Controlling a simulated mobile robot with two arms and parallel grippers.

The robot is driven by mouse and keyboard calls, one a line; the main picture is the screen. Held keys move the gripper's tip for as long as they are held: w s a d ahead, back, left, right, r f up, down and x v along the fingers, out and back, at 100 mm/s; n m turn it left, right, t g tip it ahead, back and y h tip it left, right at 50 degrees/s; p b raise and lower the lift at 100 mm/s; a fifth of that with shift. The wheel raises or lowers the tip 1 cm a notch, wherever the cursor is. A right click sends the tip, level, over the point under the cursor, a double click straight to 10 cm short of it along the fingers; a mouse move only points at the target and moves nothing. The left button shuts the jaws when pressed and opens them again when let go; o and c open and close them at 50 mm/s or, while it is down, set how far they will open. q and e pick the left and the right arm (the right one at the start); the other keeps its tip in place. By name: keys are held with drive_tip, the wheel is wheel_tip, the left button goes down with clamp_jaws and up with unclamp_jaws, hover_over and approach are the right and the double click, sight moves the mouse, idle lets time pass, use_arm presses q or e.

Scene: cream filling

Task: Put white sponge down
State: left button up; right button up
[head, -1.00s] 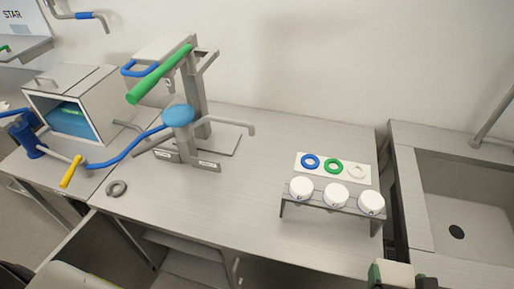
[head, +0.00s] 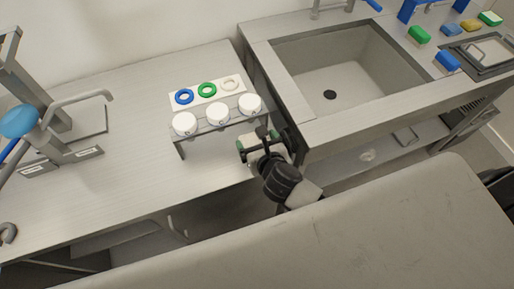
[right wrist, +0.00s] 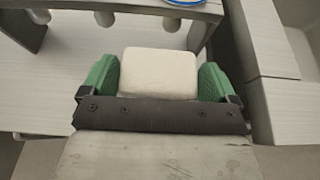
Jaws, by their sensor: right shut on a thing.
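My right gripper (head: 262,143) is at the front edge of the counter, between the small rack and the sink. In the right wrist view, the white sponge (right wrist: 160,73) sits between the green finger pads of the right gripper (right wrist: 160,80), which is shut on it. In the head view the sponge is mostly hidden by the gripper. My left gripper is not in view.
A rack with three white-lidded jars (head: 217,115) stands left of the gripper, before a white plate with blue, green and white rings (head: 207,90). A sink (head: 345,75) is at the right. Coloured sponges (head: 419,35) lie beyond it.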

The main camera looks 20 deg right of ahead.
drive_tip(key=shift+f, duration=2.05)
drive_tip(key=shift+f+b, duration=0.1)
drive_tip(key=shift+b, duration=0.2)
drive_tip(key=o, duration=0.6)
drive_tip(key=shift+s+r, duration=0.1)
drive_tip(key=shift+r, duration=0.1)
drive_tip(key=shift+b+v, duration=0.4)
drive_tip(key=shift+v, duration=5.55)
